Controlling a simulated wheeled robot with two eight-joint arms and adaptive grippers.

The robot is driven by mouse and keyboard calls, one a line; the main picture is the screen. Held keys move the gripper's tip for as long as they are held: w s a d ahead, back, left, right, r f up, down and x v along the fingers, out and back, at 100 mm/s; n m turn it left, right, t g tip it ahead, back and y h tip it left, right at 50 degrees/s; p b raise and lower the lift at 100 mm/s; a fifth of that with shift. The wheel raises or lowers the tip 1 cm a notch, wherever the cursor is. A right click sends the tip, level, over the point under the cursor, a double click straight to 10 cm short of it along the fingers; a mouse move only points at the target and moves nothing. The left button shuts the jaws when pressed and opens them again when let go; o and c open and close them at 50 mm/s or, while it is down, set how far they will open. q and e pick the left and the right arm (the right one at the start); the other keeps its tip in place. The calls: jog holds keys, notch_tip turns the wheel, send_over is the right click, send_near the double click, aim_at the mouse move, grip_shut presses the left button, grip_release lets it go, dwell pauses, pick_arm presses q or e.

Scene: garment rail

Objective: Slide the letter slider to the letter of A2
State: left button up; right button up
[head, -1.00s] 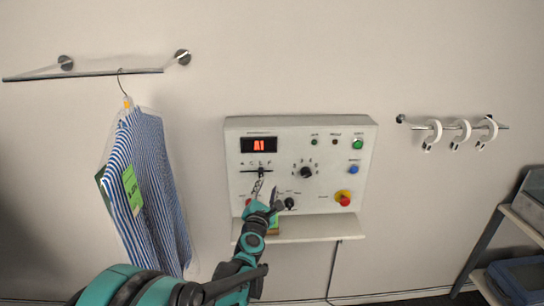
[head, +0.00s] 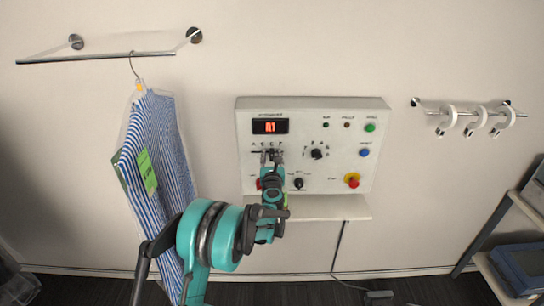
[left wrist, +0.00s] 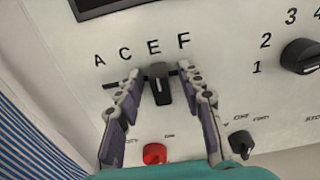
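The letter slider knob (left wrist: 159,84) is a black handle in a dark slot on the control panel (head: 360,184). Letters A, C, E and F run above the slot, and the knob sits just below E in the left wrist view. My left gripper (left wrist: 162,78) is open, with one finger on each side of the knob. Small gaps seem to show between fingers and knob; contact is unclear. In the head view, my left gripper (head: 271,156) covers the slider. The display (head: 270,126) shows red characters that look like A1. My right gripper is not in view.
A number dial (head: 317,153) is right of the slider. A red button (left wrist: 154,153) and a black knob (left wrist: 241,144) are below it. A red-and-yellow stop button (head: 352,180) is lower right. A striped shirt (head: 160,160) hangs at left; a shelf (head: 345,207) juts below the panel.

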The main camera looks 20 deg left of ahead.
aim_at(253, 151)
pick_arm(q)
jog(key=shift+w, duration=0.1)
jog(key=shift+c, duration=0.3)
grip_shut()
jog(key=a, duration=0.2)
jog(key=s+a+b, duration=0.1)
jog(key=a, duration=0.2)
jog(key=s+a, duration=0.1)
jog(key=a, duration=0.1)
jog(key=shift+a+b, duration=0.15)
jog(key=shift+b, duration=0.25)
grip_release()
jog(key=shift+o, duration=0.3)
jog(key=shift+s+a, duration=0.1)
